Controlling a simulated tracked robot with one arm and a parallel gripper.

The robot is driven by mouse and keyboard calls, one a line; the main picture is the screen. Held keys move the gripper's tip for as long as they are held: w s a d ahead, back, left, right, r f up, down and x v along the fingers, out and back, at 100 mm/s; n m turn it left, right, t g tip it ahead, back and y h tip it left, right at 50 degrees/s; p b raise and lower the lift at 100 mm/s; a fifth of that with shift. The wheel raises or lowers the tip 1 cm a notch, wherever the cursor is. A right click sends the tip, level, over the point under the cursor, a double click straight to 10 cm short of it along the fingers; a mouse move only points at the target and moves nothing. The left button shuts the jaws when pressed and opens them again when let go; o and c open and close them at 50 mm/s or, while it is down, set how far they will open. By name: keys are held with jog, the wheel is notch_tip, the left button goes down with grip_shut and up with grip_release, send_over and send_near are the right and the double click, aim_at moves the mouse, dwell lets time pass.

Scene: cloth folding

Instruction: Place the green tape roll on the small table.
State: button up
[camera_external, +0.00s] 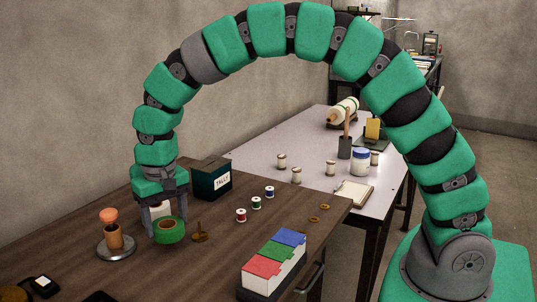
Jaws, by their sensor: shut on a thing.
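A pale, light-topped table (240,147) stands behind and to the right of the brown one. Which of these is the small table is not clear from the picture.
A box marked TALLY (212,180) stands close behind my gripper. A round metal stand with an orange top (110,224) is to the left. Thread spools (256,203) and a coloured block box (275,262) are to the right.

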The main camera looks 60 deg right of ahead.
aim_at(171, 246)
jog(key=shift+f, duration=1.55)
jog(key=o, duration=1)
jog(key=shift+f, duration=0.1)
notch_tip(171, 246, up, 12)
jog(key=shift+p, duration=0.45)
